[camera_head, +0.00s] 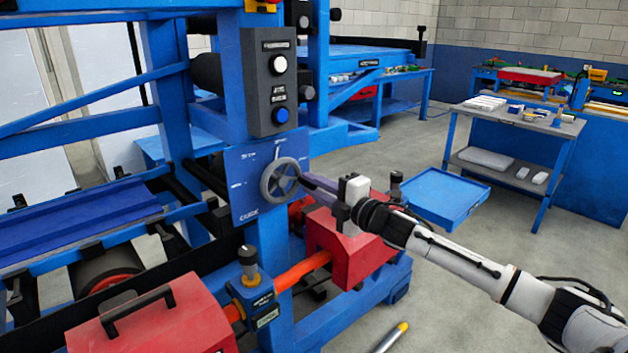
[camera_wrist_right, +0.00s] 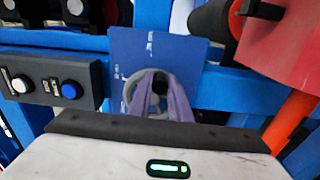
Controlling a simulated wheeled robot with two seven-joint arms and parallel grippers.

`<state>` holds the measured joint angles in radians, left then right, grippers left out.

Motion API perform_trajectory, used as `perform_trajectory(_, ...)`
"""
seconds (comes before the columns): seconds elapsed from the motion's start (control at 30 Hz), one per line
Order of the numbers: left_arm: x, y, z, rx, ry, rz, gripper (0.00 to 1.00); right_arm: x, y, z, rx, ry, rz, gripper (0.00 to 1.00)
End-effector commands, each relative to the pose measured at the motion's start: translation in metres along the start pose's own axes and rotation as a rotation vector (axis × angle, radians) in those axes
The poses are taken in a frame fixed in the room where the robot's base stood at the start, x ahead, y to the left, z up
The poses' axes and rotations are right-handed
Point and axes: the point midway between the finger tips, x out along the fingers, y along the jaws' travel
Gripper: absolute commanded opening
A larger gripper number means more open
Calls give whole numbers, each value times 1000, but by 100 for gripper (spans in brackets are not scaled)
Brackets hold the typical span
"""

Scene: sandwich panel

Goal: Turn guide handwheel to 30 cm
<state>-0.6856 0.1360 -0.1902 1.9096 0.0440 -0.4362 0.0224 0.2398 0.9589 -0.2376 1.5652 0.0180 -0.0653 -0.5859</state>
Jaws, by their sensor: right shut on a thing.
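The guide handwheel (camera_head: 281,180) is a grey ring on a blue panel plate (camera_head: 243,200) with white scale marks and the word GUIDE. In the right wrist view, the handwheel (camera_wrist_right: 131,86) shows partly behind the fingers. My right gripper (camera_head: 302,178) reaches in from the right, its purple-grey fingers at the wheel's right side. In the right wrist view, the fingers (camera_wrist_right: 158,84) come close together over the wheel and are shut on it. The scale figures are too small to read. My left gripper is not in view.
A dark control box (camera_head: 270,85) with a white and a blue button sits above the plate. Red machine housings (camera_head: 345,245) and an orange pipe (camera_head: 300,270) lie below. A blue tray (camera_head: 437,197) and a workbench (camera_head: 520,118) stand right, with open floor between.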

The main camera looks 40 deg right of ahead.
Motion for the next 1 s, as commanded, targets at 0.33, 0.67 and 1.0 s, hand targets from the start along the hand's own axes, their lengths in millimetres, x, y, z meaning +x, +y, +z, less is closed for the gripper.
perform_trajectory(0.33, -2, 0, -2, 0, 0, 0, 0, 0, -7, -1, 77, 0, -5, 0)
perform_trajectory(0.67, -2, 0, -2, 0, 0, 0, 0, 0, -8, -2, 81, 0, -6, 0)
perform_trajectory(1.0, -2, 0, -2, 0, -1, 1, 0, 0, -6, -1, 80, 0, -3, 36)
